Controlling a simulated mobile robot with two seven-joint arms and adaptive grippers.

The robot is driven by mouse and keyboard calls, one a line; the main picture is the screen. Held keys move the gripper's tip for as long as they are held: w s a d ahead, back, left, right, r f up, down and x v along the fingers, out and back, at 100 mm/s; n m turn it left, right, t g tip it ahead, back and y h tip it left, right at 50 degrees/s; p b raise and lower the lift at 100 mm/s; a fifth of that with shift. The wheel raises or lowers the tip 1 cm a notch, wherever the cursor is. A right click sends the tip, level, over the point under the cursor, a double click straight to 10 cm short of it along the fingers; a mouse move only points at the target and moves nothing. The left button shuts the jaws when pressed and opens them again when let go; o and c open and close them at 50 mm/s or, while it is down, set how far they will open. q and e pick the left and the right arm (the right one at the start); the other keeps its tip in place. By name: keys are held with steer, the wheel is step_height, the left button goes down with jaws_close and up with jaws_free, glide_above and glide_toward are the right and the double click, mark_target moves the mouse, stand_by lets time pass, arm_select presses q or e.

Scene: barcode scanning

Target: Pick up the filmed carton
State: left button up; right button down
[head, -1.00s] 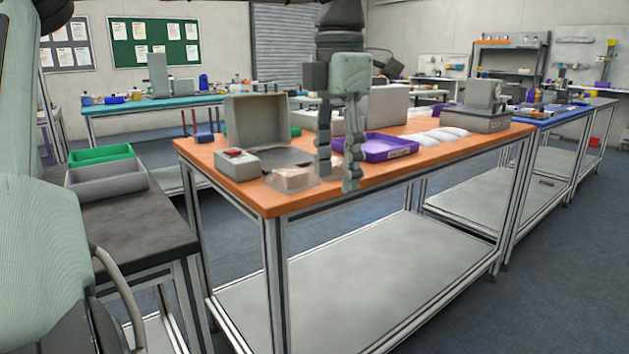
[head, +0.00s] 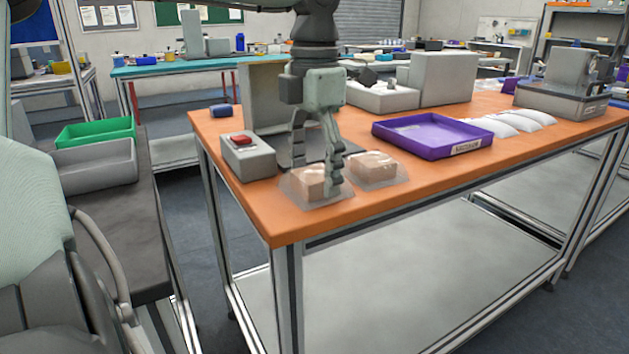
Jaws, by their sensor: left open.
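Two film-wrapped tan cartons lie at the near left part of the orange tabletop. The left filmed carton (head: 312,184) sits close to the front edge, with its clear film spread flat around it. The right filmed carton (head: 375,168) lies just beside it. My left gripper (head: 318,170) points down at the left carton, with its fingers spread and open. The near finger overlaps that carton's right side in the picture, between the two cartons. The other finger's tip is partly hidden behind the carton; I cannot tell whether either touches. My right gripper is not in view.
A grey box with a red button (head: 247,158) stands left of the cartons. A purple tray (head: 432,137) and white pouches (head: 522,116) lie to the right. A grey upright panel (head: 262,95) stands behind. The front right of the orange table (head: 450,178) is clear.

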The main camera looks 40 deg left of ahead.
arm_select(q)
steer(key=shift+f, duration=0.1)
steer(key=c, duration=1.3)
